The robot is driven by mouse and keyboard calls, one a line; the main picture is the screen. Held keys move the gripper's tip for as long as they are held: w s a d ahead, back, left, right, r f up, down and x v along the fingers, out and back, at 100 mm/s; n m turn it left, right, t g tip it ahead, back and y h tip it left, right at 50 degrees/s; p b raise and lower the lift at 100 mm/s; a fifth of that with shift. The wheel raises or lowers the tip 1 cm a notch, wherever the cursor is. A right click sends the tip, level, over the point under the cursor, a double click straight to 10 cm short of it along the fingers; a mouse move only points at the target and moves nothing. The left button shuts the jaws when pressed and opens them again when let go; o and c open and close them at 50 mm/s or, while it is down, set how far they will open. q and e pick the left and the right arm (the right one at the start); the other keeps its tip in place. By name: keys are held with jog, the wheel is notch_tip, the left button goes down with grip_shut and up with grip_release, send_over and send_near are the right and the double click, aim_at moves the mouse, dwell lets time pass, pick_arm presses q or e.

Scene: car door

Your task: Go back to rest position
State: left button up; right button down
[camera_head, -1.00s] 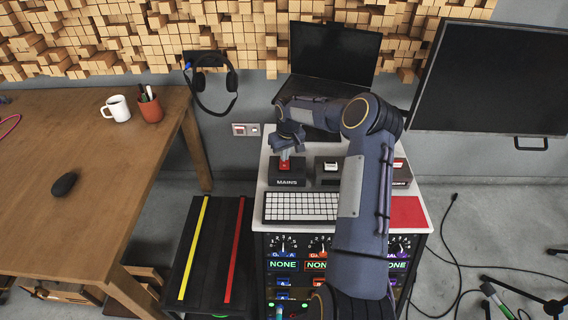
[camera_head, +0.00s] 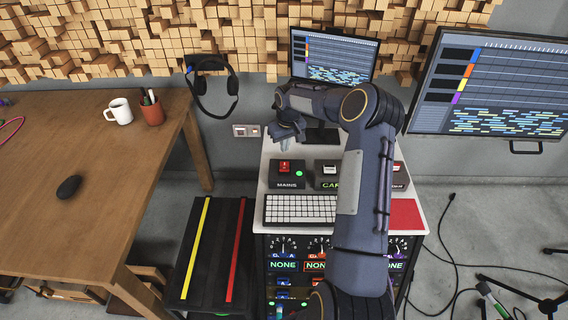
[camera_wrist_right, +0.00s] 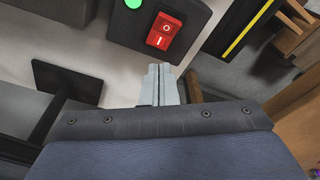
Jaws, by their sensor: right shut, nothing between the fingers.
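My right gripper (camera_head: 284,146) is above the white-topped console, just behind the MAINS box (camera_head: 287,181). In the right wrist view its fingers (camera_wrist_right: 159,84) are together with nothing between them, apart from the red rocker switch (camera_wrist_right: 165,31). The red switch also shows on the MAINS box (camera_head: 284,167), with a lit green lamp (camera_head: 299,173) beside it. The right arm reaches up from the bottom middle and bends left at the elbow. My left gripper is not in view.
A lit monitor (camera_head: 334,56) stands behind the arm, and a large lit screen (camera_head: 492,88) is at the right. A keyboard (camera_head: 300,209) lies on the console's front. A wooden table (camera_head: 70,215) with a mug (camera_head: 118,111) is at the left. Cables (camera_head: 452,255) lie on the floor.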

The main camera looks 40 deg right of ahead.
jog(key=shift+r, duration=0.5)
